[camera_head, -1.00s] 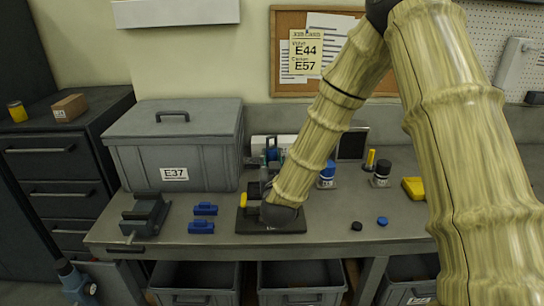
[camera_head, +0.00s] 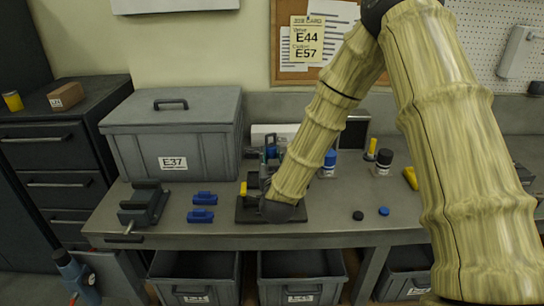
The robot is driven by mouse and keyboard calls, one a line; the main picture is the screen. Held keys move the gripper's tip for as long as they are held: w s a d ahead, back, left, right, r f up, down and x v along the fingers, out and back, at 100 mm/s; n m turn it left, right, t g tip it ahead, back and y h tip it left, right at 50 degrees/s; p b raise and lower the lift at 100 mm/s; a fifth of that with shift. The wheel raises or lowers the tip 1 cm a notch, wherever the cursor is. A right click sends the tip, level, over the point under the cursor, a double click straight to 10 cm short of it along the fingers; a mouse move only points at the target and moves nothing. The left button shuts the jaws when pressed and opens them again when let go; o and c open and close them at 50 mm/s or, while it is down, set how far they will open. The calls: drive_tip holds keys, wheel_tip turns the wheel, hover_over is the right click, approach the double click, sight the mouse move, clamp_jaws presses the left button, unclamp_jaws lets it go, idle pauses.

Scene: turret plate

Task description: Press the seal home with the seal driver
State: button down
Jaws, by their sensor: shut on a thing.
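A dark base plate (camera_head: 297,215) lies on the bench near the front edge. A dark fixture (camera_head: 252,183) stands on it, with a small yellow part (camera_head: 243,189) at its left. My arm reaches down over the plate and hides much of it. My gripper (camera_head: 266,178) is only partly seen beside the fixture, low over the plate. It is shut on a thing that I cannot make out. A blue part (camera_head: 271,152) shows just behind. I cannot pick out the seal or the seal driver for certain.
A grey lidded box (camera_head: 172,135) marked E37 stands at the back left. Small caps (camera_head: 371,214), a blue-topped bottle (camera_head: 329,160), a dark-topped bottle (camera_head: 383,162) and a yellow upright piece (camera_head: 371,149) stand right.

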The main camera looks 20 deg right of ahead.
drive_tip(key=shift+w+f, duration=0.15)
drive_tip(key=shift+f, duration=0.15)
drive_tip(key=shift+f+b, duration=0.15)
drive_tip(key=shift+b, duration=0.15)
drive_tip(key=shift+f+b, duration=1.15)
drive_tip(key=shift+f, duration=0.05)
idle(1.4)
drive_tip(key=c, duration=1.9)
unclamp_jaws()
clamp_jaws()
drive_tip(key=shift+f+b, duration=0.65)
drive_tip(key=shift+b, duration=0.35)
idle(1.1)
